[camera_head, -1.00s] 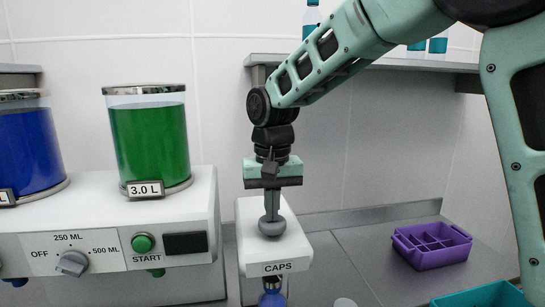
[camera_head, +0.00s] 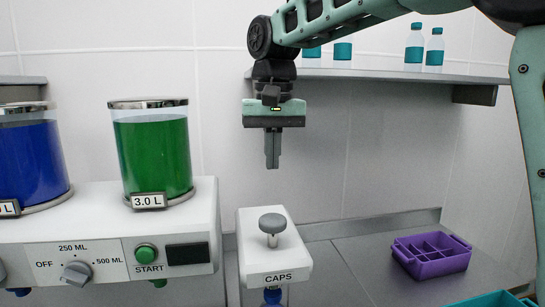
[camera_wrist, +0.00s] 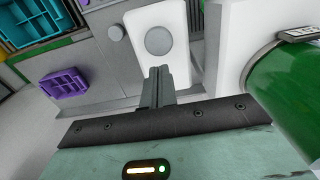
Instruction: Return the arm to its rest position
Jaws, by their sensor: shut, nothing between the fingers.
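My gripper (camera_head: 272,163) hangs pointing down above the white caps machine (camera_head: 275,258), clear of its grey knob (camera_head: 272,223). Its fingers are together with nothing between them. In the wrist view my gripper's closed fingers (camera_wrist: 156,72) point toward the knob's round grey top (camera_wrist: 159,41). The knob stands up from the machine on a thin stem. Under the machine's front is a blue item (camera_head: 272,296), cut off by the picture's lower edge.
The dispenser (camera_head: 100,235) with green (camera_head: 153,155) and blue (camera_head: 30,155) tanks stands at left. A shelf (camera_head: 390,76) with bottles runs behind my arm. A purple divided box (camera_head: 432,255) and a teal crate (camera_head: 495,300) are at right. Bare counter lies between machine and box.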

